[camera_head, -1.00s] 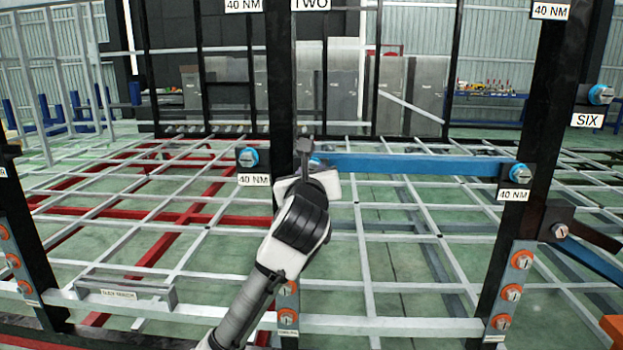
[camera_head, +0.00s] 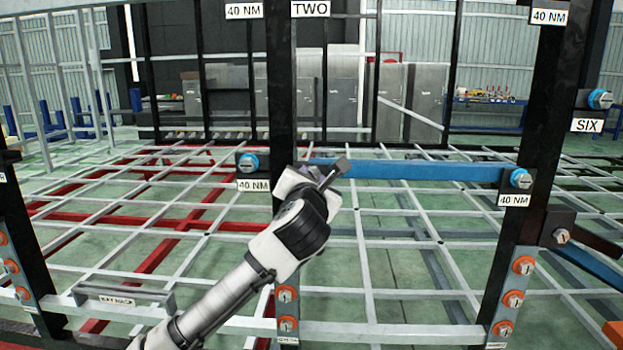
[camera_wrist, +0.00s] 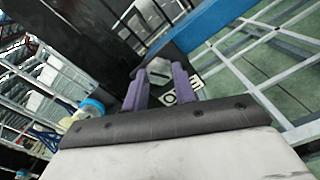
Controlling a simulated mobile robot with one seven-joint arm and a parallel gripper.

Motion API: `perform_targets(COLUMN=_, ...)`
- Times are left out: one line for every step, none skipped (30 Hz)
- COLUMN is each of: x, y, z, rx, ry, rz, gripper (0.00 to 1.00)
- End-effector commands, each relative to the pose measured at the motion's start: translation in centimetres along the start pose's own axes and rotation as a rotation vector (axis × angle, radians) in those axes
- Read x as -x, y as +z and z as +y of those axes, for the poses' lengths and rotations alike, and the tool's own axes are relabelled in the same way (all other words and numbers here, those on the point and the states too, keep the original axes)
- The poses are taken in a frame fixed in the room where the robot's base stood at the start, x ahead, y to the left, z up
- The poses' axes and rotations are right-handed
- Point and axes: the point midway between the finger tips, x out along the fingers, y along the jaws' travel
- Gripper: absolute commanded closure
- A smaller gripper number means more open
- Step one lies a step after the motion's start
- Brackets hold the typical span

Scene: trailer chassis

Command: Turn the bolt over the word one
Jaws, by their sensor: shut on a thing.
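In the wrist view, the two purple fingers of my gripper (camera_wrist: 160,84) stand on either side of a grey hex bolt head (camera_wrist: 159,67) and are shut on it. The bolt sits on a dark plate. A white label (camera_wrist: 184,92) beside it shows only part of its word, starting with "O"; a finger hides some of it. In the head view, my gripper (camera_head: 333,172) is tilted to the right in front of the black post, at the left end of the blue beam. My wrist hides the bolt there.
The blue beam (camera_head: 420,169) runs right to another blue-collared bolt (camera_head: 521,178). Orange-collared bolts (camera_head: 287,293) line the post below. White bars form an open frame over a green floor.

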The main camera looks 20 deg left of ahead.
Motion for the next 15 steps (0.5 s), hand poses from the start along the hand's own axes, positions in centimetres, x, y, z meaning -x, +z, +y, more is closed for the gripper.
perform_targets(x=0.09, y=-0.03, z=-0.15, rx=-0.013, ry=-0.003, rz=0.001, gripper=0.96)
perform_targets(x=0.09, y=-0.02, z=-0.15, rx=-0.019, ry=-0.003, rz=0.001, gripper=0.96)
perform_targets(x=0.09, y=-0.02, z=-0.16, rx=-0.026, ry=-0.003, rz=0.001, gripper=0.96)
perform_targets(x=0.09, y=-0.03, z=-0.16, rx=-0.029, ry=-0.003, rz=0.001, gripper=0.96)
perform_targets(x=0.09, y=-0.03, z=-0.17, rx=-0.032, ry=-0.003, rz=0.001, gripper=0.96)
perform_targets(x=0.1, y=-0.03, z=-0.17, rx=-0.035, ry=-0.003, rz=0.0, gripper=0.96)
perform_targets(x=0.1, y=-0.03, z=-0.18, rx=-0.036, ry=-0.003, rz=0.0, gripper=0.96)
perform_targets(x=0.1, y=-0.03, z=-0.18, rx=-0.037, ry=-0.003, rz=0.0, gripper=0.96)
perform_targets(x=0.1, y=-0.03, z=-0.18, rx=-0.038, ry=-0.003, rz=0.0, gripper=0.96)
perform_targets(x=0.1, y=-0.03, z=-0.19, rx=-0.038, ry=-0.003, rz=0.0, gripper=0.96)
perform_targets(x=0.1, y=-0.02, z=-0.19, rx=-0.038, ry=-0.003, rz=0.0, gripper=0.96)
perform_targets(x=0.1, y=-0.02, z=-0.19, rx=-0.038, ry=-0.003, rz=0.0, gripper=0.96)
perform_targets(x=0.1, y=-0.01, z=-0.19, rx=-0.038, ry=-0.003, rz=0.0, gripper=0.96)
perform_targets(x=0.11, y=-0.01, z=-0.19, rx=-0.038, ry=-0.004, rz=0.0, gripper=0.96)
perform_targets(x=0.11, y=0.0, z=-0.2, rx=-0.038, ry=-0.004, rz=-0.001, gripper=0.96)
